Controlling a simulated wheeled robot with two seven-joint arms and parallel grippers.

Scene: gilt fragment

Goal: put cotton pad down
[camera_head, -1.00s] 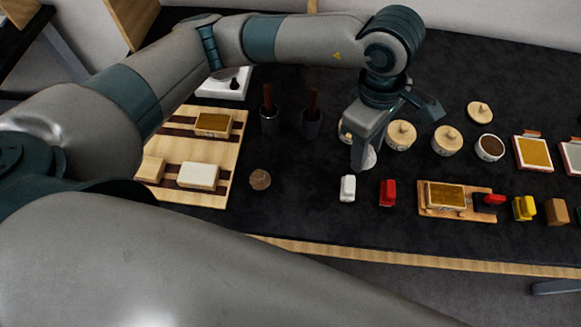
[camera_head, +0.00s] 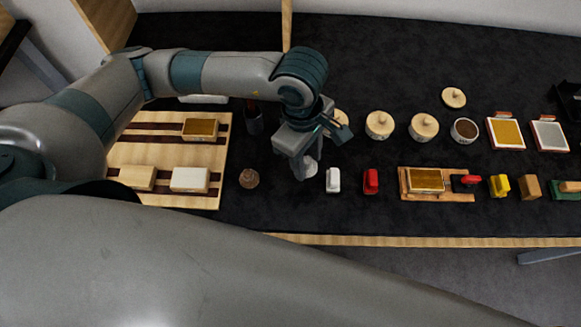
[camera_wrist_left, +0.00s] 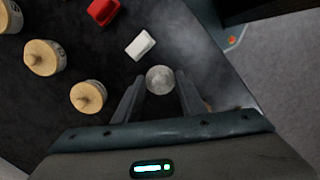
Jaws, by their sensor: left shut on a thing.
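The cotton pad (camera_head: 311,170) is a small, round, whitish piece. In the head view it shows at the fingertips of my left gripper (camera_head: 304,174), partly hidden by the fingers. The left wrist view shows the pad (camera_wrist_left: 160,79) as a pale grey disc between the two fingertips, with the gripper shut on it. The gripper points down over the dark table mat, between a small brown round object (camera_head: 249,179) on the left and a white block (camera_head: 333,180) on the right. I cannot tell whether the pad touches the mat. My right gripper is not in view.
A striped wooden board (camera_head: 205,201) with several blocks lies left. A dark cup (camera_head: 254,123) stands behind the gripper. A red block (camera_head: 371,181), a wooden tray (camera_head: 463,197) and lidded pots (camera_head: 380,124) are to the right. Bare mat shows around the brown object.

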